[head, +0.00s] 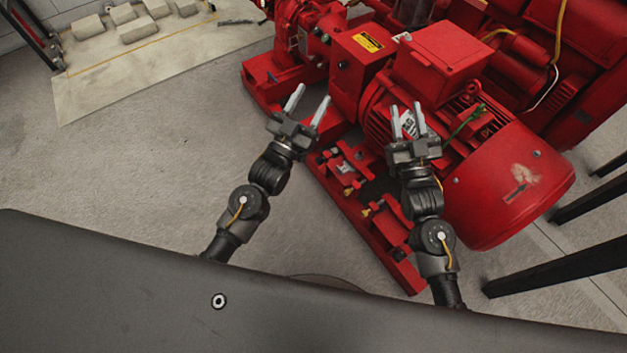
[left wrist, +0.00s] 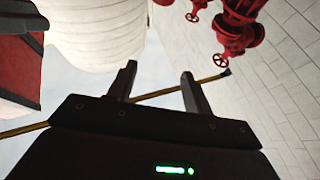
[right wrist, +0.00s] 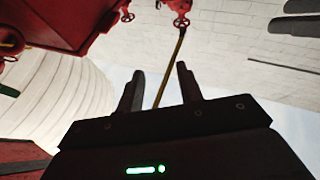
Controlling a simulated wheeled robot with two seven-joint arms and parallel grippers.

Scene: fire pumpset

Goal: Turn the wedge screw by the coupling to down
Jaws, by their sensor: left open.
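The red pumpset (head: 440,60) fills the upper right of the head view. A red box with a yellow label (head: 368,42), likely the coupling guard, sits between pump and motor (head: 505,180). Small brass-coloured screw parts (head: 366,212) show on the red base frame below the motor; I cannot tell which is the wedge screw or its position. My left gripper (head: 311,97) is open and empty, left of the box and appearing over the base edge. My right gripper (head: 406,106) is open and empty, in front of the motor's side. Neither wrist view shows the screw.
Pale blocks (head: 138,28) lie on a light mat (head: 130,75) at upper left. Dark bars (head: 560,268) stand at lower right. The grey floor (head: 150,160) left of the pumpset is clear. Red valves with handwheels (left wrist: 220,60) show in the left wrist view.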

